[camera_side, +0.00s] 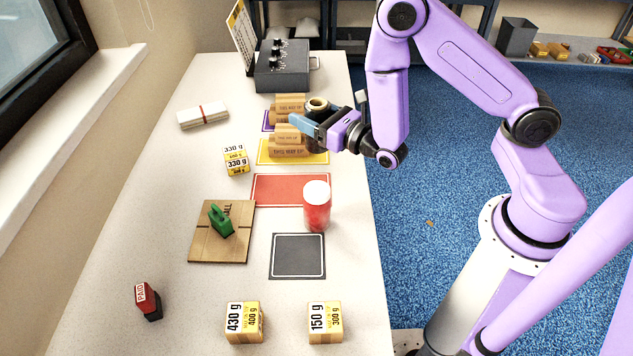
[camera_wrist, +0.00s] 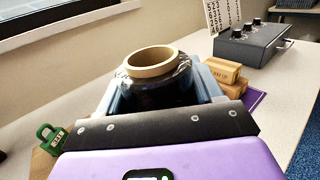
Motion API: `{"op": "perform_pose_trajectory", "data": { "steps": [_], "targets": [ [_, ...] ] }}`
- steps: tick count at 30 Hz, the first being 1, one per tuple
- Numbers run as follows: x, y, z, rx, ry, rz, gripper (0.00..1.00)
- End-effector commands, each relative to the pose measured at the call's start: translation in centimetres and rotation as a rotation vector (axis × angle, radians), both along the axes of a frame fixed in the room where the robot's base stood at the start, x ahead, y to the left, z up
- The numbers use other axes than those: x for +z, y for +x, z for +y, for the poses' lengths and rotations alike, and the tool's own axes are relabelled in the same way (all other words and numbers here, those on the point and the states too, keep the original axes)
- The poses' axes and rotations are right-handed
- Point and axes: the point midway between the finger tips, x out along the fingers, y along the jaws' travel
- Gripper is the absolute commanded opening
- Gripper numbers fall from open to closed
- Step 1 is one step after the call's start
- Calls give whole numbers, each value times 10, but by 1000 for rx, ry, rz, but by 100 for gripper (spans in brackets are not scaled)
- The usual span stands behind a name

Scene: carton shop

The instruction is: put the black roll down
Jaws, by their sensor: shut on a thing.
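My gripper (camera_side: 312,122) is shut on the black roll (camera_wrist: 160,92), one finger on each side of it. The roll is upright, with its tan core ring on top. In the side view the black roll (camera_side: 319,107) is mostly hidden by the gripper, with the ring showing above. It is held near the cartons at the back, over or beside the yellow mat (camera_side: 263,155); I cannot tell its height exactly. A bare black mat (camera_side: 297,256) lies at the front of the table.
Brown cartons (camera_side: 290,151) stand on the yellow mat, others by the purple mat (camera_side: 267,121). A red roll (camera_side: 317,206) stands at the right edge of the red mat (camera_side: 275,189). A green padlock (camera_side: 220,222) rests on flat cardboard (camera_side: 205,246). Weight boxes (camera_side: 244,322) stand in front.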

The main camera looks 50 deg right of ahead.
Motion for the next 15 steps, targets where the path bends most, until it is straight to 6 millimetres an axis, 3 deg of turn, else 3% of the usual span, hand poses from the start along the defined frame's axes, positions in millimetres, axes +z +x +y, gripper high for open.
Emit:
{"op": "perform_pose_trajectory", "data": {
  "steps": [6,15],
  "targets": [
    [-8,-19,25,115,-2,-5,26],
    [-42,-20,26,121,-2,-5,26]
  ]
}}
